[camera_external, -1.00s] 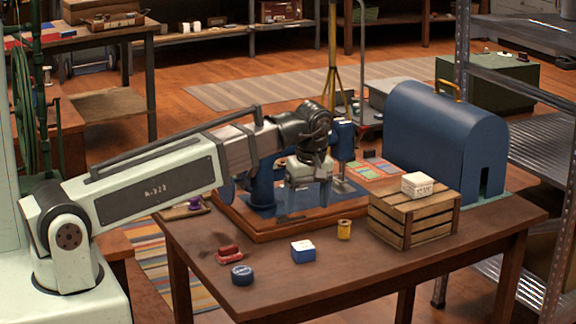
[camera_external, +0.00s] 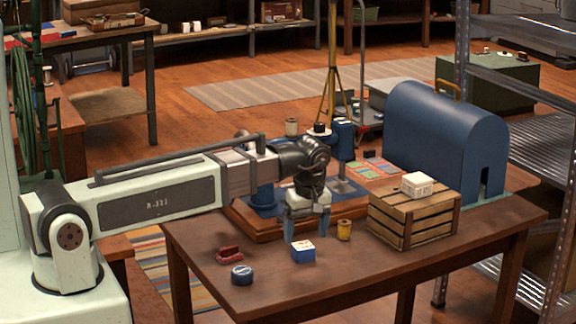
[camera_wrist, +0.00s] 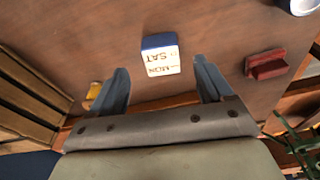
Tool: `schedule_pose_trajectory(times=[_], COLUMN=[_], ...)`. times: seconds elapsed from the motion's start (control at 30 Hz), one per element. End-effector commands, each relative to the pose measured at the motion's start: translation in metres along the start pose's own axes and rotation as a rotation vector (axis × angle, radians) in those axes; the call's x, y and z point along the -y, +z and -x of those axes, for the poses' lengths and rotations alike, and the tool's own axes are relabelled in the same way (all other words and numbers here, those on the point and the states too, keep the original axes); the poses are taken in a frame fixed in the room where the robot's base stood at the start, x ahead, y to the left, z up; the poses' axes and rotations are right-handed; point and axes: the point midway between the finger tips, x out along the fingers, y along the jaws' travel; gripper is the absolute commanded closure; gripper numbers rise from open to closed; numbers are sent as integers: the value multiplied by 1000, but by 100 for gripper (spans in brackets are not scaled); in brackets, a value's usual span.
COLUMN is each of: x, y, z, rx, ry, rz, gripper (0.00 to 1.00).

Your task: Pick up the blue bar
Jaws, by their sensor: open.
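A small block with blue sides and a white lettered face (camera_external: 303,251) sits on the brown table; it best fits the blue bar. In the wrist view the block (camera_wrist: 160,54) shows between and beyond my fingertips, blue on its far side. My gripper (camera_external: 307,230) points down just above and behind the block, apart from it. In the wrist view my gripper (camera_wrist: 161,78) is open, with one finger to either side of the block and nothing held.
A yellow spool (camera_external: 344,230) stands right of the block, near a wooden crate (camera_external: 413,216) with a white box (camera_external: 417,184). A red object (camera_external: 228,254) and a round blue tin (camera_external: 242,275) lie to the left. The table's front is mostly clear.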

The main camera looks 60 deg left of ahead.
Motion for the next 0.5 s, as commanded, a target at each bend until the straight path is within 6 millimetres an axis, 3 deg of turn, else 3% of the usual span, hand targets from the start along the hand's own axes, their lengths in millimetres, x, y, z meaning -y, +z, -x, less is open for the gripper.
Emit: schedule_pose_trajectory(times=[0.17, 0.5], x=[1, 2], y=[-1, -4], z=[-8, -44], rx=[0, 0], ry=[0, -1], rz=[0, 0], gripper=[20, 20])
